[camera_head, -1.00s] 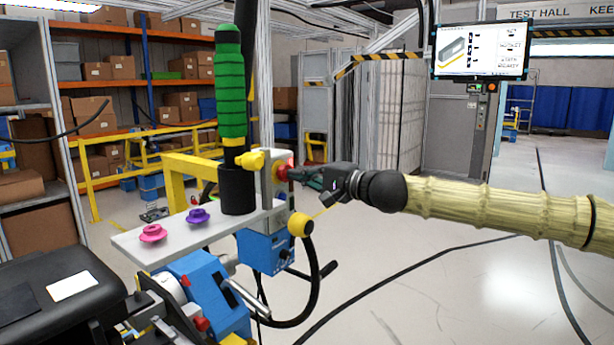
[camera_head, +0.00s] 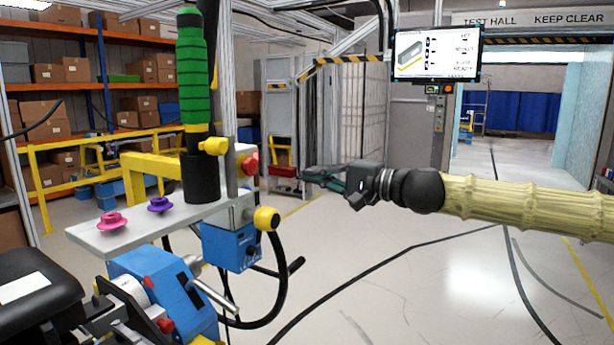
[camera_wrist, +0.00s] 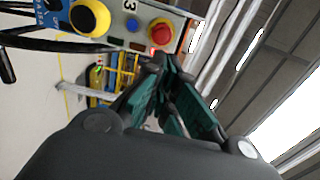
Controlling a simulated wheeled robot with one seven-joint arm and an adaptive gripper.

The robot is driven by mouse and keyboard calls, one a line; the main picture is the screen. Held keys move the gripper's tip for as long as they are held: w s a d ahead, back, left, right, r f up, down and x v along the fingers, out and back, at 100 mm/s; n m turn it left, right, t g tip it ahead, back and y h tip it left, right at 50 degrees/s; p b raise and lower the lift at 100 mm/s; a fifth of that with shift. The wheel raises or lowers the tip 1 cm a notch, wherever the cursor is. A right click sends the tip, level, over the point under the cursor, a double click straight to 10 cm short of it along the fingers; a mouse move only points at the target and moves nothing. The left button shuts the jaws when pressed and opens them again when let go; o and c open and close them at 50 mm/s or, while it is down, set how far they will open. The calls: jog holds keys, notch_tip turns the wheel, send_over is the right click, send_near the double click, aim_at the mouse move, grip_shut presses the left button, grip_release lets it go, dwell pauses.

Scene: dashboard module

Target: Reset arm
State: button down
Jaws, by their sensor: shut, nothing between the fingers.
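My gripper (camera_head: 318,174) is at the end of my arm, which comes in from the right in the head view. Its dark green fingers are shut and empty, pointing left in free air. The red button (camera_head: 249,162) on the grey post lies left of the fingertips with a clear gap. In the wrist view the shut fingers (camera_wrist: 158,62) point toward the red button (camera_wrist: 161,34), which stands on a grey panel beside a small blue button (camera_wrist: 132,25). A yellow round knob (camera_wrist: 89,18) is farther left there.
The dashboard module holds a green-wrapped handle (camera_head: 195,80), pink knob (camera_head: 112,221), purple knob (camera_head: 160,204), yellow knob (camera_head: 266,219) and blue box (camera_head: 232,248). A screen (camera_head: 437,54) hangs upper right. Black cables cross the floor; the floor below my arm is otherwise clear.

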jog(key=s+a+f+g+h, duration=0.15)
jog(key=a+f, duration=0.25)
jog(key=f, duration=0.8)
jog(key=s+a+f+g+h, duration=0.15)
jog(key=a+f, duration=0.35)
jog(key=f, duration=0.7)
jog(key=s+f+g+h, duration=0.1)
jog(key=s+f, duration=0.3)
jog(key=f, duration=0.5)
jog(key=s+a+f+n+g+h, duration=0.1)
jog(key=s+f, duration=0.2)
jog(key=f, duration=0.5)
jog(key=s+f+g+h, duration=0.15)
jog(key=s+f, duration=0.25)
jog(key=f, duration=0.5)
jog(key=s+d+f+n+g+h, duration=0.1)
jog(key=s+d+f+h, duration=0.15)
jog(key=s+f, duration=0.55)
jog(key=s+d+f+n+g+h, duration=0.1)
jog(key=s+d+f, duration=0.3)
jog(key=s+f, duration=0.4)
jog(key=s+d+f+n+g+h, duration=0.1)
jog(key=s+d+f, duration=0.3)
jog(key=s+d, duration=0.4)
jog(key=s+d+f+n+g+h, duration=0.1)
jog(key=s+d+f+n+h, duration=0.1)
jog(key=s+d, duration=0.6)
jog(key=shift+s+d+f+n+h, duration=0.2)
jog(key=shift+d+f+n+h, duration=0.15)
jog(key=shift+f+h, duration=0.55)
